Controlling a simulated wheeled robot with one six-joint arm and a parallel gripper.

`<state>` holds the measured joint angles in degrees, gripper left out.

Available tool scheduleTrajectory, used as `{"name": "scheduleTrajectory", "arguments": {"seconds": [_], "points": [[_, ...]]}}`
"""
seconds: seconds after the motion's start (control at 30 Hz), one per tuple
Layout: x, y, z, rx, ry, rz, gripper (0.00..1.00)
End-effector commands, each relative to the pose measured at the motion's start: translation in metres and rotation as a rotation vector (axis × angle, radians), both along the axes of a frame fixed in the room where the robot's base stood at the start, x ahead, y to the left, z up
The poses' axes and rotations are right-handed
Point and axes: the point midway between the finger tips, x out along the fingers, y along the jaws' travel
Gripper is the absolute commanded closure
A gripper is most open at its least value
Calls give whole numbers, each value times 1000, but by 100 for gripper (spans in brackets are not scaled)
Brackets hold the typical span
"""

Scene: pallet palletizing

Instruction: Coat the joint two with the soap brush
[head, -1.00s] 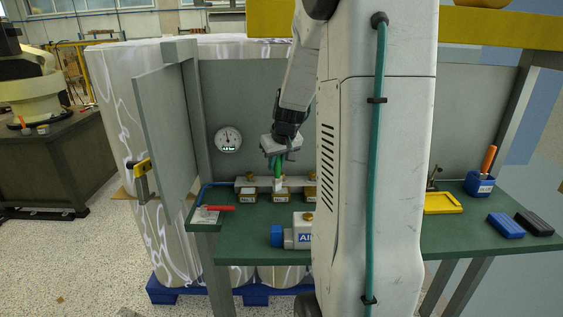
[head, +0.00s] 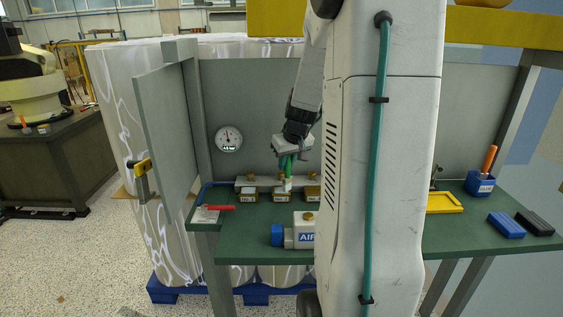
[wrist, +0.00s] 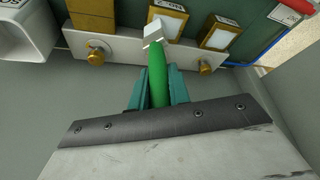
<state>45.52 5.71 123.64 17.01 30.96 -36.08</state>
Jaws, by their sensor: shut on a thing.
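My gripper (head: 290,154) is shut on a soap brush with a green handle (wrist: 158,75). The brush's white head (wrist: 154,33) points away from the jaws, and in the head view it points down (head: 287,185). A row of brass joints with white labels stands along a pale rail (wrist: 135,52). The brush head is at the middle joint (wrist: 170,18), which also shows in the head view (head: 281,196). I cannot tell whether they touch. The other joints are to its left (head: 248,195) and right (head: 312,193).
A pressure gauge (head: 228,138) is on the back panel. A red-handled valve (head: 219,207) lies left of the joints. A yellow tray (head: 444,203), a blue cup (head: 480,184) and two blocks are at the right.

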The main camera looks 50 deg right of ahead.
Motion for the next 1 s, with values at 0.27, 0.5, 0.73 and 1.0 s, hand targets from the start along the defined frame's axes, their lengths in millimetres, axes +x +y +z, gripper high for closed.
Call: {"name": "scheduleTrajectory", "arguments": {"seconds": [0.27, 0.5, 0.73, 1.0], "points": [[0, -1, 1, -1, -2, 2, 100], [0, -1, 21, -5, -4, 2, 100], [0, -1, 44, -5, -5, 1, 100], [0, -1, 68, -4, -4, 0, 100]]}}
